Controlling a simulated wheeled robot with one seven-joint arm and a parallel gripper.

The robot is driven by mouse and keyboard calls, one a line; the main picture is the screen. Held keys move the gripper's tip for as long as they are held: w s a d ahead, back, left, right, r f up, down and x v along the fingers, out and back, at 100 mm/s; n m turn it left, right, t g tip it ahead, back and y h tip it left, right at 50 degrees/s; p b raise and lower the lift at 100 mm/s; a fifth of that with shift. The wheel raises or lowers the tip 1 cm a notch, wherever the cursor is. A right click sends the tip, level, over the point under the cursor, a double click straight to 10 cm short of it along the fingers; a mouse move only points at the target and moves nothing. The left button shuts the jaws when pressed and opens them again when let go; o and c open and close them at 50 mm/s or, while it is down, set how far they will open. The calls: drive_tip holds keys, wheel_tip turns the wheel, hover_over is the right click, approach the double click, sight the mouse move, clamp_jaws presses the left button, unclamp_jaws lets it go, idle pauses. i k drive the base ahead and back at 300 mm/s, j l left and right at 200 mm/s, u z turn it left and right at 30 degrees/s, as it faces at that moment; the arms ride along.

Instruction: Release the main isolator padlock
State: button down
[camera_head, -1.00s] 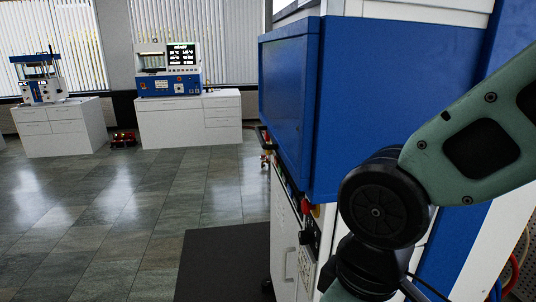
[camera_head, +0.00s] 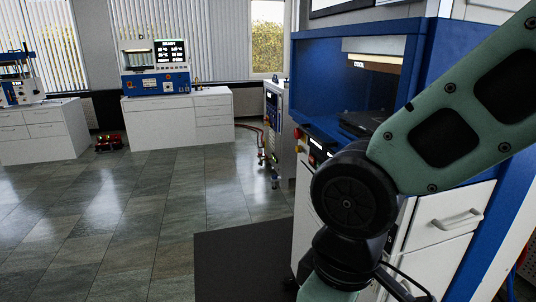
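I cannot make out a padlock or a main isolator in the head view. The blue and white press (camera_head: 436,52) stands close on the right, with its open bay facing left. Small red and yellow controls (camera_head: 312,160) show on its front edge, partly hidden by my arm. My green and black arm crosses the right side of the view. My gripper is not in view, so its fingers cannot be seen.
A grey cabinet on casters (camera_head: 273,125) stands behind the press. White benches (camera_head: 180,118) with machines line the far wall. Red items (camera_head: 110,142) lie on the floor between benches. A dark mat (camera_head: 240,262) lies before the press. The tiled floor at left is clear.

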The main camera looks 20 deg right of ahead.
sight(299, 149)
drive_tip(key=i+j, duration=0.15)
drive_tip(key=j, duration=0.15)
drive_tip(key=i+j, duration=0.15)
drive_tip(key=j, duration=0.2)
drive_tip(key=i+j, duration=0.15)
drive_tip(key=j, duration=0.15)
drive_tip(key=i+j, duration=0.15)
drive_tip(key=j, duration=0.2)
drive_tip(key=i+j+z, duration=0.1)
drive_tip(key=i, duration=1.1)
